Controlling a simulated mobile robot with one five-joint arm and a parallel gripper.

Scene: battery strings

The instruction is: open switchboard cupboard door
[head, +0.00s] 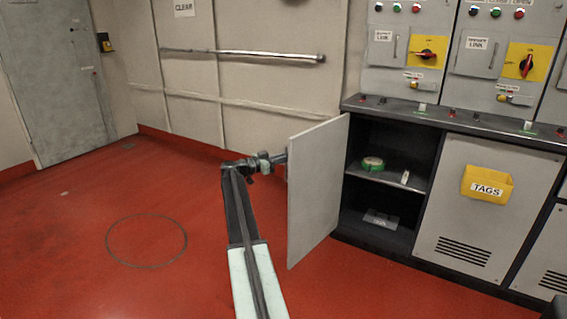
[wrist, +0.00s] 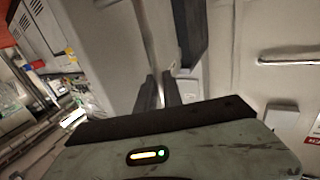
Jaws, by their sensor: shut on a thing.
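The switchboard cupboard door (head: 317,190) is a grey panel that stands swung wide out from the cupboard (head: 380,183), so the dark inside with its shelf shows. My gripper (head: 285,157) is at the outer face of the door, on its left in the head view, and the door partly hides its tips. In the wrist view the two dark fingers (wrist: 160,91) are close together at a pale upright bar (wrist: 143,35), which looks like the door handle. The grip itself is small and partly hidden.
Inside the cupboard are a green tape roll (head: 372,163) and a small grey box (head: 381,219). A closed panel with a yellow TAGS holder (head: 487,186) is to the right. A wall rail (head: 265,56) runs behind. The red floor (head: 110,205) at left is clear.

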